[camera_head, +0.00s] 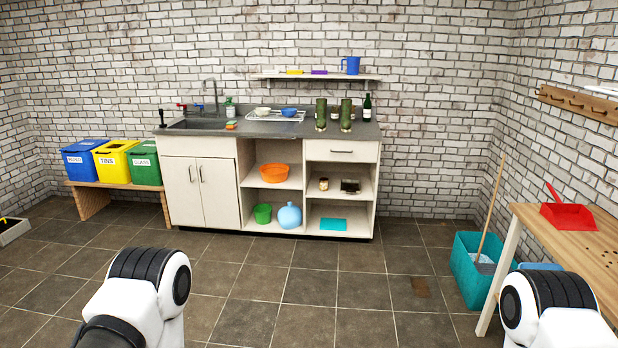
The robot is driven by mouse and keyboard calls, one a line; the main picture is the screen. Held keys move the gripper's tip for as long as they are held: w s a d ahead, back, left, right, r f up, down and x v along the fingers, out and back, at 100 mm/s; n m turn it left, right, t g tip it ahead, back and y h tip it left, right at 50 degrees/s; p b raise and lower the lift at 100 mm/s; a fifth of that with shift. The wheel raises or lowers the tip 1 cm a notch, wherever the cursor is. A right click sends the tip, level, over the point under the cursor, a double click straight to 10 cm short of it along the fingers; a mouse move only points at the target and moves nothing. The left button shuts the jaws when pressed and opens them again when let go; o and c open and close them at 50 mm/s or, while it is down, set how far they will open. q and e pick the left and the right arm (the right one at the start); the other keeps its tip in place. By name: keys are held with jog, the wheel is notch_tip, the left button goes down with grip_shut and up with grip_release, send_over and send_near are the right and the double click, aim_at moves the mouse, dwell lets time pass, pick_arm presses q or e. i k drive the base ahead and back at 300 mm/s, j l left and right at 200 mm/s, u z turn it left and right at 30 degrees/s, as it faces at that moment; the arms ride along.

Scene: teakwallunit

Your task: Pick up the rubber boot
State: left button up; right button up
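Two tall dark green shapes stand upright side by side on the right part of the grey counter (265,131). They look like rubber boots, a left one (321,112) and a right one (346,113), though they are small in the view. Nothing of mine touches them. Only white and black links of my two arms show at the bottom left and bottom right, far from the counter. Neither gripper is in view.
A green bottle (367,107) and small jars stand beside the boots. A shelf (340,77) with a blue jug hangs above. Recycling bins (80,160) stand left. A teal tub (466,272) and a wooden table (575,243) are right. The tiled floor ahead is mostly clear.

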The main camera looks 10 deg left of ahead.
aim_at(322, 103)
jog(key=i+j+u, duration=0.2)
jog(key=i, duration=0.45)
jog(key=i+j+u, duration=0.2)
jog(key=i, duration=0.45)
jog(key=i+l+u, duration=0.2)
jog(key=i, duration=0.5)
jog(key=i+u, duration=0.2)
jog(key=i, duration=0.45)
jog(key=i+l+u, duration=0.2)
jog(key=i, duration=0.45)
jog(key=i+l+z, duration=0.1)
jog(key=i, duration=1.55)
jog(key=i+z, duration=0.2)
jog(key=z, duration=0.15)
jog(key=i+j+z, duration=0.15)
jog(key=z, duration=0.2)
jog(key=i+j+z, duration=0.2)
jog(key=z, duration=0.15)
jog(key=i, duration=0.05)
